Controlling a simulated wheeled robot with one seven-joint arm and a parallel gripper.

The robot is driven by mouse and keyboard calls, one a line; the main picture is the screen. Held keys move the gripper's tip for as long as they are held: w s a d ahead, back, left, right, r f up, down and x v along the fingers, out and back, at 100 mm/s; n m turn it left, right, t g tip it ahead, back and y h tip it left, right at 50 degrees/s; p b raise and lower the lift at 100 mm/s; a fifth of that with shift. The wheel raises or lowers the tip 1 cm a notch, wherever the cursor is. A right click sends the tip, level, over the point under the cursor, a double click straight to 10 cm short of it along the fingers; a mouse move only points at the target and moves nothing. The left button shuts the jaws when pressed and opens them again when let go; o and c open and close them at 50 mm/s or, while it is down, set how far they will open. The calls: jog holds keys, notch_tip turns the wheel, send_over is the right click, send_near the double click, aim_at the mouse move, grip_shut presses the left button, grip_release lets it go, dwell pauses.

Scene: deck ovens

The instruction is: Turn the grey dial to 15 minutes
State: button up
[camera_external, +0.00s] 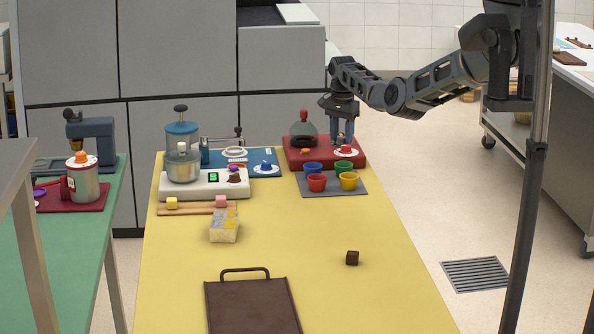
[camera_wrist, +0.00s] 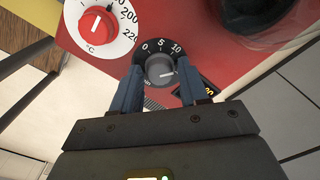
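The grey dial (camera_wrist: 160,71) shows in the wrist view on a black disc with the marks 0, 5 and 10 along its upper edge. A pale line on it points roughly to the right in the picture. My gripper (camera_wrist: 161,68) has its two blue fingers on either side of the dial; I cannot tell whether they touch it. The right finger covers part of the scale past 10. In the external view my gripper (camera_external: 342,137) points down over the red appliance (camera_external: 293,158), its fingers apart, and the grey dial is hidden.
A red knob (camera_wrist: 98,26) on a white °C scale sits left of the grey dial. A dark round-bodied thing (camera_external: 303,133) stands on the red appliance. Several coloured cups on a grey mat (camera_external: 345,191) stand in front. The yellow table's (camera_external: 370,295) front right is mostly clear.

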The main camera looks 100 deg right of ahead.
aim_at(342, 137)
jog(key=shift+o, duration=1.4)
notch_tip(342, 137, up, 8)
jog(key=shift+f+b, duration=0.1)
jog(key=shift+b, duration=0.2)
